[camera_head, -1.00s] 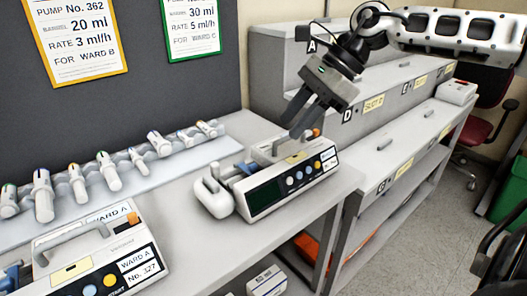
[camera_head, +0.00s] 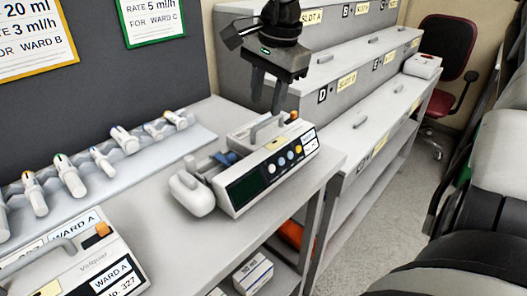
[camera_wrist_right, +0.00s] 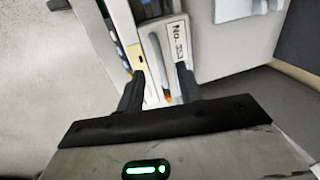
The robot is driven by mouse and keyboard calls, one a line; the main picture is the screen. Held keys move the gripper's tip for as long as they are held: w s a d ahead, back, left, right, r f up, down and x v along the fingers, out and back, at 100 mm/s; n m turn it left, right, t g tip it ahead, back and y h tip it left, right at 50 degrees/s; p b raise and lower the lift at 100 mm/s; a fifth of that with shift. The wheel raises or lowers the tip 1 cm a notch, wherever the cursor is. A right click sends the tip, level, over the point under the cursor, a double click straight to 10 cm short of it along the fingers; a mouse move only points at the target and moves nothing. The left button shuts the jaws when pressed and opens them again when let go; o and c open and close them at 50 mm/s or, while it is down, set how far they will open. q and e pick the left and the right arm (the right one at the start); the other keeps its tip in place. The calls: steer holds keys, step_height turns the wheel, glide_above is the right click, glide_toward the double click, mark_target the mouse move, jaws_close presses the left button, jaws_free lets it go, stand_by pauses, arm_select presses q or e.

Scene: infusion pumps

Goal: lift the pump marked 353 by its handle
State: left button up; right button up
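The middle pump (camera_head: 262,168) is a white box with a dark screen and several buttons, standing on the grey table. Its grey handle (camera_head: 267,130) arches over the top. The label in the right wrist view (camera_wrist_right: 178,42) starts "No. 3"; the other digits are hard to read. My right gripper (camera_head: 266,105) is open, pointing down just above the handle, apparently not touching it. In the right wrist view the handle (camera_wrist_right: 157,62) lies ahead between its two fingers (camera_wrist_right: 160,95). My left gripper is not in view.
Another pump marked 327 (camera_head: 72,262) stands at the lower left. Several syringe-like items lie on a white tray (camera_head: 70,205) along the dark panel. A stepped grey shelf with slot labels (camera_head: 318,75) stands behind right. A small white box (camera_head: 423,65) sits on it.

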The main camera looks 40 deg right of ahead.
mark_target(261, 124)
steer(key=shift+w+a+f, duration=0.1)
steer(key=shift+w+f, duration=0.05)
steer(key=shift+f, duration=0.75)
steer(key=shift+w+a+f, duration=0.1)
steer(key=shift+w+f, duration=0.1)
steer(key=shift+f, duration=0.7)
steer(key=shift+w+a+f, duration=0.1)
steer(key=shift+w+f, duration=0.05)
steer(key=shift+f, duration=0.75)
jaws_close()
steer(key=shift+w+r, duration=0.1)
steer(key=shift+r, duration=0.05)
